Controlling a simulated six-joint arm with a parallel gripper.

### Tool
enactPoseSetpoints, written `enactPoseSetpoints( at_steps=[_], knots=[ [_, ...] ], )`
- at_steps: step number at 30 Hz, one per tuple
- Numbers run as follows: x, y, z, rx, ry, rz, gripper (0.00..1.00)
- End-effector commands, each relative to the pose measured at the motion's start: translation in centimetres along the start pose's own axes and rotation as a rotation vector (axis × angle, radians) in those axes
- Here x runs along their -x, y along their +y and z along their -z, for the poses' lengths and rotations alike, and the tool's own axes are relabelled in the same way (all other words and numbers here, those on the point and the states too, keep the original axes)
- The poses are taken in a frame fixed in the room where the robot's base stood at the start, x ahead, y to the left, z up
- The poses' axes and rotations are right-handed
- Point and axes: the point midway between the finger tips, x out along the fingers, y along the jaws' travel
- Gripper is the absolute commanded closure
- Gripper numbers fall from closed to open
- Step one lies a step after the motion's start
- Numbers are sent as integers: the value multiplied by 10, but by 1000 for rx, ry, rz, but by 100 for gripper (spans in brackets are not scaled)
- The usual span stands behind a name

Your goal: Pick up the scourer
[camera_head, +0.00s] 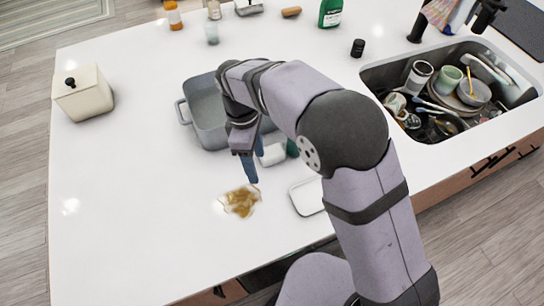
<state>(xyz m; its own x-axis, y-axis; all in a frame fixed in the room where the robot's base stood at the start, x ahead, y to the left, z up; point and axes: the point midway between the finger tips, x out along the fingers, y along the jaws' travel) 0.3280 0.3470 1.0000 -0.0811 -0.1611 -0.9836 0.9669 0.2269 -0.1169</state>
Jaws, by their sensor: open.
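A crumpled golden-brown patch with pale edges (241,202) lies on the white counter at the front middle. It may be the scourer, but I cannot tell for sure whether it is that or a spill. My gripper (250,180) points down just above and behind this patch, with its blue fingertips apart from it. The gripper is open; nothing shows between the fingers. A small white and green item (272,154) is partly hidden behind my gripper and arm.
A grey two-handled basin (206,128) stands just behind my gripper. A white tray (307,196) lies to the right, partly behind my arm. A lidded white box (83,95) stands left. The sink (385,75) at right is full of dishes. The counter's left front is clear.

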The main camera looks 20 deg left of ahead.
Motion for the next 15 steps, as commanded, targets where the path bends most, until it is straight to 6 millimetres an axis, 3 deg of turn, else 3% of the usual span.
enactPoseSetpoints(
  at_steps=[6,15],
  knots=[
    [8,31,-3,370,-191,-189,41],
    [21,45,-4,513,-282,-259,41]
  ],
)
